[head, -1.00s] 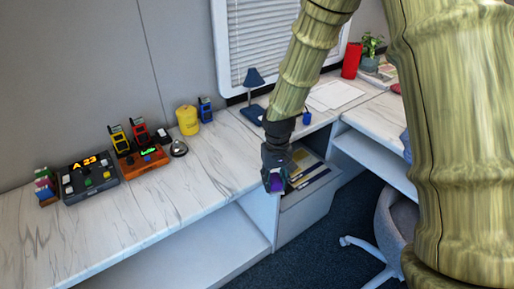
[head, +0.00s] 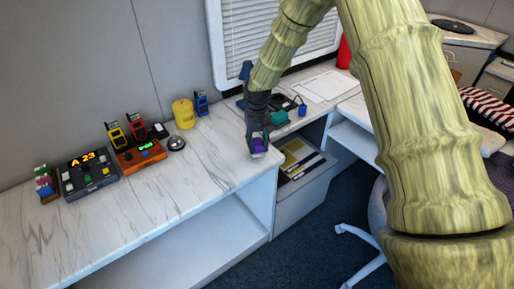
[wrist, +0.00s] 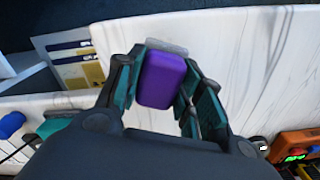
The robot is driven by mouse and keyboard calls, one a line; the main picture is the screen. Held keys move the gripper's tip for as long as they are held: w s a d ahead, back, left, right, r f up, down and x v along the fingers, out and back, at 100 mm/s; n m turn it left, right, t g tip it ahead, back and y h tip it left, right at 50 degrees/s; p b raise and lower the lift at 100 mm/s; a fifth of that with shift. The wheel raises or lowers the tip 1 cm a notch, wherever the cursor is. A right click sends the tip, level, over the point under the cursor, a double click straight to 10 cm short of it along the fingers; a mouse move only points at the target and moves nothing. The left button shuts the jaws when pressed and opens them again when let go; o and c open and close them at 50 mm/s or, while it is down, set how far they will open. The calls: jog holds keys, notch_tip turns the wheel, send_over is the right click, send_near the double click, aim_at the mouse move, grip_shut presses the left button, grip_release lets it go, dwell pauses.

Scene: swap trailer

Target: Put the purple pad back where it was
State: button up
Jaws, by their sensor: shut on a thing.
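The purple pad (wrist: 163,82) is a small rounded block held between the fingers of my gripper (wrist: 160,72), with a grey edge at its far end. In the head view my gripper (head: 257,144) hangs over the right end of the long marble counter (head: 205,175), near its front edge, with the purple pad (head: 259,145) showing low in it. I cannot tell whether the pad touches the counter. At the counter's left end stands a small stack of coloured pads (head: 44,183).
A teal block (head: 279,118) lies just right of my gripper. Below is an open drawer (head: 303,163) with folders.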

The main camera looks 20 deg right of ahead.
aim_at(257, 149)
jog(key=shift+w+f, duration=0.1)
jog(key=shift+w, duration=0.2)
jog(key=shift+f+p, duration=0.55)
jog(key=shift+f, duration=1.1)
jog(key=shift+f, duration=0.15)
jog(key=o, duration=1)
notch_tip(257, 149, up, 12)
jog(key=shift+r+b, duration=0.15)
jog(key=shift+b, duration=1.05)
